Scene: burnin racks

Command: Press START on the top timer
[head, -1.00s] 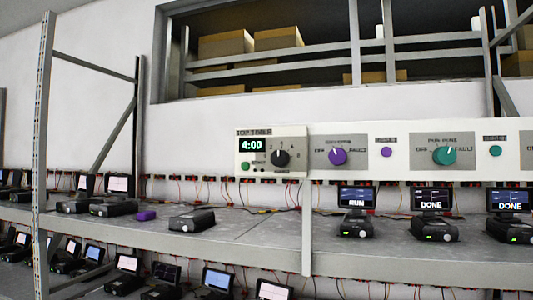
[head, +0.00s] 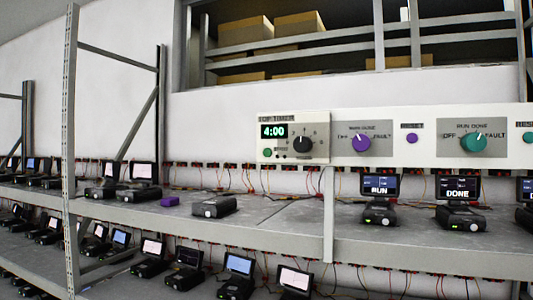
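The top timer (head: 293,137) is a pale panel at the left end of a long white control strip above the upper shelf. Its label reads "TOP TIMER" and its green display (head: 273,131) shows 4:00. A black dial (head: 303,144) sits right of the display. A small green button (head: 267,153) sits below the display, with small lettering beside it that I cannot read clearly. My gripper does not show in the head view.
Right of the timer are a purple knob (head: 361,143), a purple reset button (head: 411,138) and a teal knob (head: 473,142). A metal upright (head: 70,150) stands at left.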

